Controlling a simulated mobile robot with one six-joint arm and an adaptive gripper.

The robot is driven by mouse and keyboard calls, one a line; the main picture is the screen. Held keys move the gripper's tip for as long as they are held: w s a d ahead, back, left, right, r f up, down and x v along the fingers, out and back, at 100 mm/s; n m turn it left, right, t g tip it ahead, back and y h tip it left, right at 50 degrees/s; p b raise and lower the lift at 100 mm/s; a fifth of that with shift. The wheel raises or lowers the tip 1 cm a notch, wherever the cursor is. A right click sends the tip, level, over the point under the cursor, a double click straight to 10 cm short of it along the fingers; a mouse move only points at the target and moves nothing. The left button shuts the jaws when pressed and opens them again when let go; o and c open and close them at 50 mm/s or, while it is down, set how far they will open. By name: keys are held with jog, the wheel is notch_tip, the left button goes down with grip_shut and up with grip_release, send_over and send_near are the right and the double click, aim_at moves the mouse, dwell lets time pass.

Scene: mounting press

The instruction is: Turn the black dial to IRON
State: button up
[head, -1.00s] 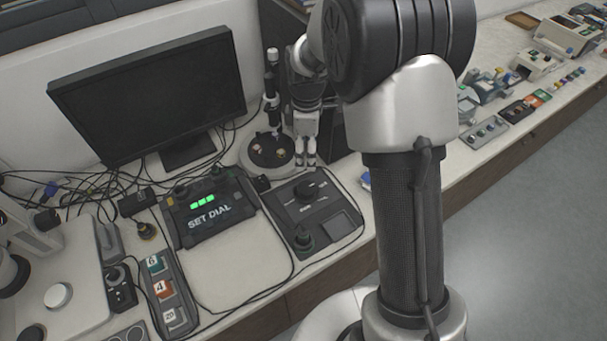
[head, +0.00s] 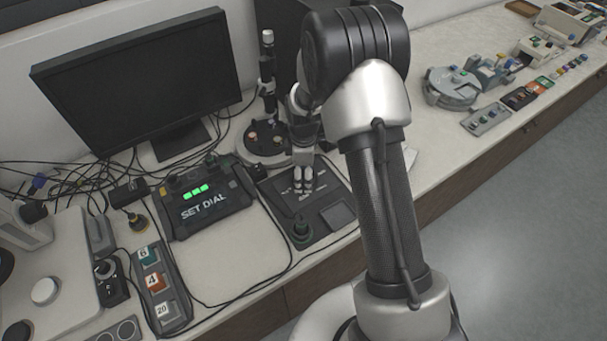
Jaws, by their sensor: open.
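The control panel (head: 332,193) lies flat on the bench, a dark plate with a square pad at its right. The black dial is on its upper part, mostly hidden behind my gripper. My gripper (head: 303,190) is open and points down at the dial's place. I cannot tell whether its fingers are around the dial, touching it, or just above it. The dial's markings, IRON among them, are too small or covered to read. A green-tinged knob (head: 301,232) stands at the panel's lower left, clear of my gripper.
A display box (head: 207,203) reading SET DIAL with green lights is left of the panel. A monitor (head: 135,80) and a round-based stand (head: 262,140) are behind. Numbered blocks (head: 152,280) sit lower left. Cables run around the panel. Bare bench lies below the display box.

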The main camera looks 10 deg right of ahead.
jog(key=c, duration=1)
